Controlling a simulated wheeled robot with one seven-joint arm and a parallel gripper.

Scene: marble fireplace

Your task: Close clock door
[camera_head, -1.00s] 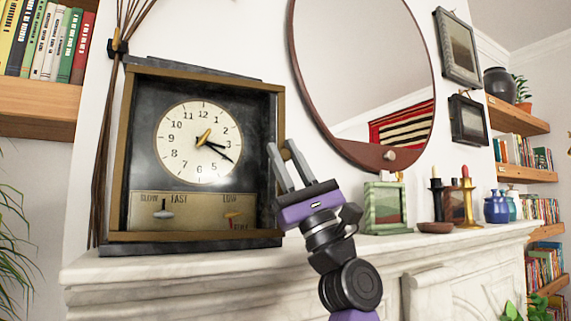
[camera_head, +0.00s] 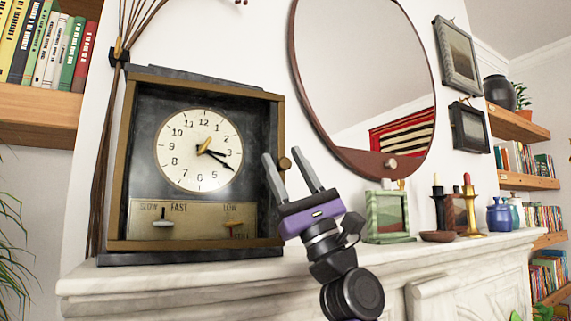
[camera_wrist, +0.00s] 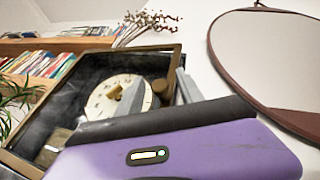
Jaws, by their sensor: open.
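The mantel clock (camera_head: 190,75) stands at the left of the mantelpiece, with a dark case and a white dial (camera_head: 200,150). Its brass-coloured door frame (camera_head: 277,120) surrounds the face and has a round knob (camera_head: 285,163) on the right edge. I cannot tell whether the door sits flush with the case. My gripper (camera_head: 282,153) is open and empty at the door's right edge, its fingertips beside the knob; contact is unclear. In the wrist view, the door frame (camera_wrist: 168,49) and the knob (camera_wrist: 159,86) show beyond my fingers (camera_wrist: 155,106).
The marble mantelpiece (camera_head: 180,275) runs below. To the right stand a green picture frame (camera_head: 371,217), candle holders (camera_head: 470,208) and a blue jar (camera_head: 499,215). A round mirror (camera_head: 365,75) hangs above. Dry stems (camera_head: 110,130) rise left of the clock.

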